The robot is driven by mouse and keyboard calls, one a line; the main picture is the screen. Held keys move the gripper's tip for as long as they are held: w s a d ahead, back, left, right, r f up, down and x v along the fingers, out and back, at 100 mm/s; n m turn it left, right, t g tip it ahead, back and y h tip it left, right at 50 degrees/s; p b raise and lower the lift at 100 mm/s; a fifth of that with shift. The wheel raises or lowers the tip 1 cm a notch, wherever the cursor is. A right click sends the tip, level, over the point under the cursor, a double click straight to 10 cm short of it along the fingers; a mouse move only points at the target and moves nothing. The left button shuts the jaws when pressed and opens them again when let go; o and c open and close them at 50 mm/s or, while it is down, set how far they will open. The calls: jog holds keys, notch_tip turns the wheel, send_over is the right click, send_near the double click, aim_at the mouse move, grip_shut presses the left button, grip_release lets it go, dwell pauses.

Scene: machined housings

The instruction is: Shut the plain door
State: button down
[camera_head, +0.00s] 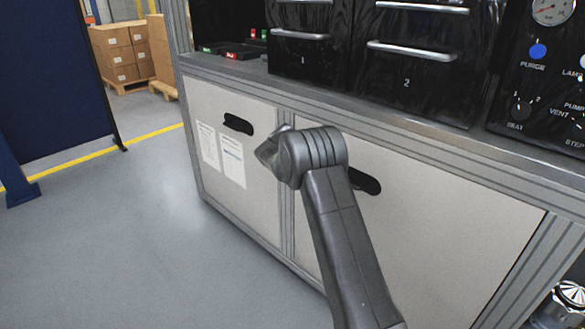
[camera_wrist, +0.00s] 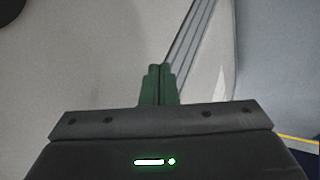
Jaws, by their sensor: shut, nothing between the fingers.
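The plain door (camera_head: 450,235) is the pale right-hand panel of the cabinet, with a black oval handle (camera_head: 368,182) partly behind my arm. It looks flush with its grey frame; I cannot tell whether a small gap is left. A pale panel (camera_wrist: 70,60), probably this door, fills the left of the wrist view. My gripper (camera_wrist: 158,68) shows there with its green fingers together and empty, in front of the pale panel beside the frame post (camera_wrist: 190,45). In the head view my wrist hides the fingers, so contact cannot be told.
The left door (camera_head: 262,170) has two paper sheets (camera_head: 231,155) and a black handle (camera_head: 238,124), and looks closed. Black drawers (camera_head: 420,75) and a control panel (camera_head: 545,75) are above. A dark blue partition (camera_head: 50,80) stands at left. The floor (camera_head: 130,240) in front is clear.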

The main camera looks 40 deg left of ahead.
jog(key=s+v, duration=0.1)
jog(key=v, duration=0.9)
jog(key=shift+d+f+p, duration=0.25)
jog(key=shift+d+p, duration=0.05)
jog(key=shift+p, duration=0.1)
jog(key=shift+f, duration=0.1)
jog(key=w+r+x, duration=0.1)
jog(key=x, duration=1)
jog(key=shift+w+a, duration=0.2)
jog(key=shift+s, duration=0.15)
